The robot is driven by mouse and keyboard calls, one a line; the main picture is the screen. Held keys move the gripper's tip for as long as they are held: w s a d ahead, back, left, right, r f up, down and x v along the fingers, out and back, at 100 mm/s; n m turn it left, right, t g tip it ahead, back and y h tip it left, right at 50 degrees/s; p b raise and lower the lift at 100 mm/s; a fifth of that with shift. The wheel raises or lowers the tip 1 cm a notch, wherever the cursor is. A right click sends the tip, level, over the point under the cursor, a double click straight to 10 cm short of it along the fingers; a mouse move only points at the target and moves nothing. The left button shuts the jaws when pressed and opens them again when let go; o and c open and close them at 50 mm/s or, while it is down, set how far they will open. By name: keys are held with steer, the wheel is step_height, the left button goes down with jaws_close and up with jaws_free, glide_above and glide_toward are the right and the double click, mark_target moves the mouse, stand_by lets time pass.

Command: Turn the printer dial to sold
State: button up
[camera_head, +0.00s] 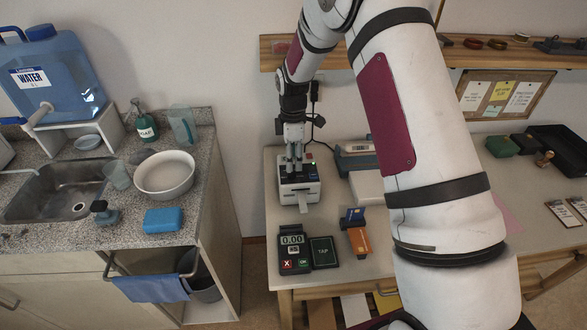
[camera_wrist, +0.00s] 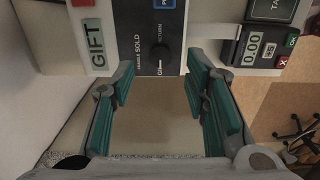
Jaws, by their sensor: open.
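The printer (camera_head: 300,193) is a small white box with a dark top, standing on the table with a paper strip at its front. A pale mark on the dial's edge is by that label. My gripper (camera_wrist: 160,92) is open, its green-padded fingers on either side of the dial's line, apart from it. In the head view my gripper (camera_head: 294,160) is pointing down over the printer.
A payment terminal (camera_head: 293,250) and a TAP pad (camera_head: 323,252) stand in front of the printer. A card holder (camera_head: 356,232) is to the right, and a grey-blue device (camera_head: 356,158) behind. The counter with the sink (camera_head: 62,190) is left, across a gap.

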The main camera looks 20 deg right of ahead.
mark_target(293, 172)
steer(key=shift+f+p, duration=0.35)
steer(key=shift+f, duration=2.35)
jaws_close()
